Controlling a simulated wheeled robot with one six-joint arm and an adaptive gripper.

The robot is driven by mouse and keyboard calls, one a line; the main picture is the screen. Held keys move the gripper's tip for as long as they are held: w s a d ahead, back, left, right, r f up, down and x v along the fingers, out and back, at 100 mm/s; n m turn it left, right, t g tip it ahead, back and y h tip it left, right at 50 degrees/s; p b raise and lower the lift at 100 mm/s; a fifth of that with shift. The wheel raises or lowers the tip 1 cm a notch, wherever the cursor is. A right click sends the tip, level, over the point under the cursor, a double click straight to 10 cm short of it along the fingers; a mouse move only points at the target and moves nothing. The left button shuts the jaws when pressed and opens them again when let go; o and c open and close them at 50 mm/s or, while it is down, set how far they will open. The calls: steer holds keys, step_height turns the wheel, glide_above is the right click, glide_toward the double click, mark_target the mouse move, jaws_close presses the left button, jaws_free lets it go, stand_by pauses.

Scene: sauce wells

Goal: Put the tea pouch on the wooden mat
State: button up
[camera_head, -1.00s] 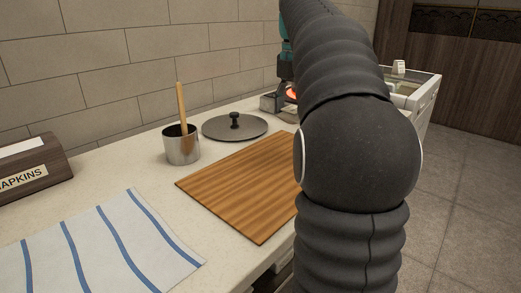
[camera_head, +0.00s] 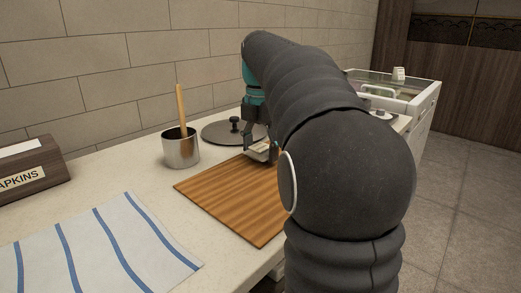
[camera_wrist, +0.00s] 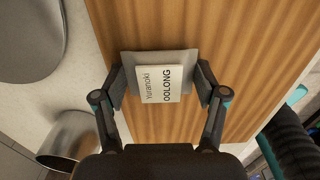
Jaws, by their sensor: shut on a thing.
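The tea pouch (camera_wrist: 160,98) is grey with a white label reading "Yuranoki OOLONG". My gripper (camera_wrist: 160,84) is shut on its left and right sides in the wrist view. In the head view my gripper (camera_head: 261,152) is over the far part of the wooden mat (camera_head: 225,200), with the pouch a small pale shape between its fingers. The mat's bare wood (camera_wrist: 255,35) lies beneath and around the pouch in the wrist view. I cannot tell whether the pouch touches the mat. My arm hides the mat's right part in the head view.
A metal cup (camera_head: 182,152) with a wooden handle (camera_head: 181,105) stands left of the mat. A dark round lid (camera_head: 218,132) lies behind the mat. A striped towel (camera_head: 85,245) and a napkin box (camera_head: 35,180) are at the left. The mat's near part is clear.

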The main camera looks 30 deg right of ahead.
mark_target(261, 147)
steer(key=shift+f, duration=0.1)
steer(key=o, duration=1.2)
steer(key=shift+o, duration=0.2)
step_height(261, 147, up, 12)
steer(key=p, duration=0.2)
steer(key=shift+p, duration=0.35)
